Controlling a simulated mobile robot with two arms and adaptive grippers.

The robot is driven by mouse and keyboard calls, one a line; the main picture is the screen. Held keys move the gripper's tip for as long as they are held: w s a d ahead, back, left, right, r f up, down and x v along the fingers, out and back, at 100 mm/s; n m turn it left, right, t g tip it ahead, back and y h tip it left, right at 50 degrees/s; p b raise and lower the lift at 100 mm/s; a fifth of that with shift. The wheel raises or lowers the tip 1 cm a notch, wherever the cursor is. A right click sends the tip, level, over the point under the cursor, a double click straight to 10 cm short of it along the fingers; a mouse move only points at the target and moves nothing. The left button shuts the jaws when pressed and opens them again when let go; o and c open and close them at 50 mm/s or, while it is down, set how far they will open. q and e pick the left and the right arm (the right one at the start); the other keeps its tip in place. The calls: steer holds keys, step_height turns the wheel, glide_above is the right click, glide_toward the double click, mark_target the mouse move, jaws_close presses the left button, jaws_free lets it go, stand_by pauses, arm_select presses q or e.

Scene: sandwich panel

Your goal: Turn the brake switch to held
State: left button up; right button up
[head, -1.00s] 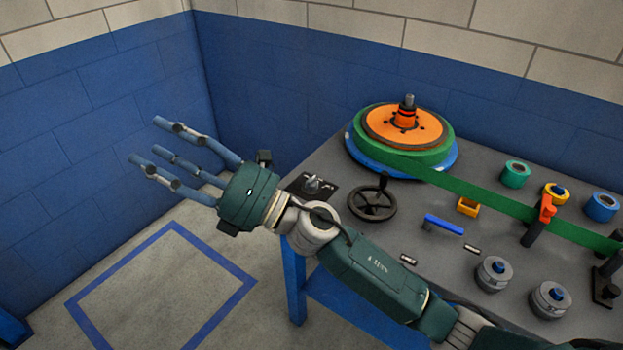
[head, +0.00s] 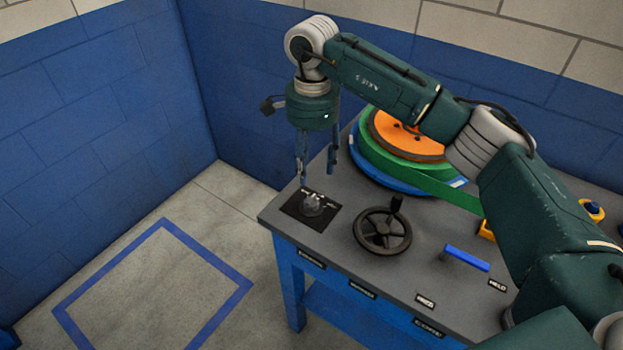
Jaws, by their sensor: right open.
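The brake switch looks to be the small grey rotary knob (head: 313,204) on a black plate (head: 292,212) at the near left corner of the table. The plate has small white lettering too small to read, so I cannot tell the knob's setting. My right gripper (head: 317,180) points down above and just behind the knob, fingers apart and empty. The fingertips look close to the plate, but I cannot tell the exact gap. My left gripper is not in view.
A black handwheel (head: 383,232) with an upright handle stands right of the plate. A blue bar (head: 467,258) lies further right. Behind is an orange and green reel (head: 408,135) with a green band, partly hidden by my arm. The grey tabletop (head: 340,245) is clear between them.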

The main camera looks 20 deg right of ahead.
mark_target(311, 198)
steer(key=shift+s+a+f, duration=0.2)
steer(key=shift+s+f, duration=0.1)
steer(key=shift+s, duration=0.05)
steer(key=shift+s+a+f+p, duration=0.25)
steer(key=shift+s+f, duration=0.15)
steer(key=shift+f, duration=0.15)
steer(key=shift+s+a+f+p, duration=0.1)
steer(key=shift+s+f+p, duration=0.15)
steer(key=shift+s+f, duration=0.25)
steer(key=f, duration=0.3)
steer(key=shift+w+d+f+p, duration=0.15)
steer(key=shift+w+f+p, duration=0.05)
steer(key=shift+p, duration=0.1)
steer(key=shift+w+f, duration=0.15)
steer(key=shift+f, duration=0.65)
steer(key=shift+f+p, duration=0.3)
steer(key=shift+f, duration=0.65)
steer(key=shift+w, duration=0.1)
steer(key=c, duration=1.1)
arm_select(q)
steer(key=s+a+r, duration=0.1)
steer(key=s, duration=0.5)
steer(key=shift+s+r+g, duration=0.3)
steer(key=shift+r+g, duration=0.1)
arm_select(e)
steer(key=shift+c, duration=0.2)
